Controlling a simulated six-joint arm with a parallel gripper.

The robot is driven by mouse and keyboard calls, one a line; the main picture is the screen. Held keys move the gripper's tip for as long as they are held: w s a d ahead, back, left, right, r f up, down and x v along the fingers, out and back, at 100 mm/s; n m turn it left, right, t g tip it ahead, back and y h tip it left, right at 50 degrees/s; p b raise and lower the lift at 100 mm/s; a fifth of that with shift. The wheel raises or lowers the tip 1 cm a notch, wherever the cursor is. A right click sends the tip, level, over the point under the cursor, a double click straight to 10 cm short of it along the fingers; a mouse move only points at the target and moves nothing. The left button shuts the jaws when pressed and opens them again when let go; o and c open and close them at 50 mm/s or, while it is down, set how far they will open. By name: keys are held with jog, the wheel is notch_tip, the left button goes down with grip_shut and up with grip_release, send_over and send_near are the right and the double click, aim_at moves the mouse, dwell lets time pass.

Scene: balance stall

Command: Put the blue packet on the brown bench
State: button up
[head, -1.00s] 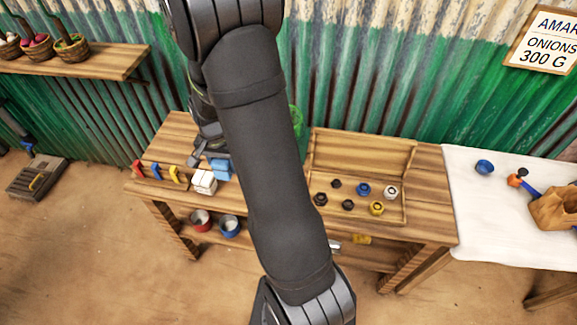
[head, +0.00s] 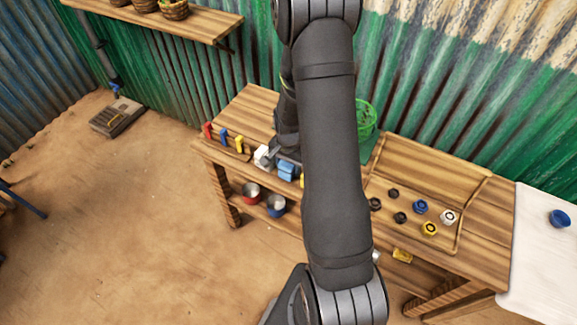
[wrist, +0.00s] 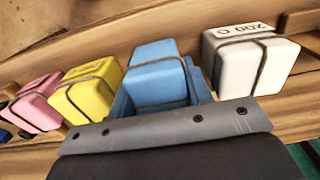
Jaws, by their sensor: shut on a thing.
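The blue packet (wrist: 155,75) is a box-like block with a dark band, in the middle of the wrist view. It also shows in the head view (head: 287,166). My gripper (head: 279,157) is shut on it, low over the front of the brown wooden bench (head: 246,112). My fingertips are mostly hidden by the packet and my arm. More blue shows directly under and behind the packet, perhaps a second blue packet. I cannot tell whether the held packet touches it.
A white packet (wrist: 250,60) stands close beside the blue one; yellow (wrist: 90,88) and pink (wrist: 38,100) packets are on its other side. A tray of weights (head: 425,205), coloured clips (head: 223,136) and a green basket (head: 366,118) are on the bench. A white-covered table (head: 535,250) is at right.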

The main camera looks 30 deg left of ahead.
jog(key=shift+f, duration=0.35)
jog(key=o, duration=0.8)
notch_tip(320, 180, up, 12)
jog(key=shift+r, duration=0.2)
notch_tip(320, 180, down, 12)
jog(key=shift+f, duration=0.2)
jog(key=shift+r, duration=0.15)
dwell(0.7)
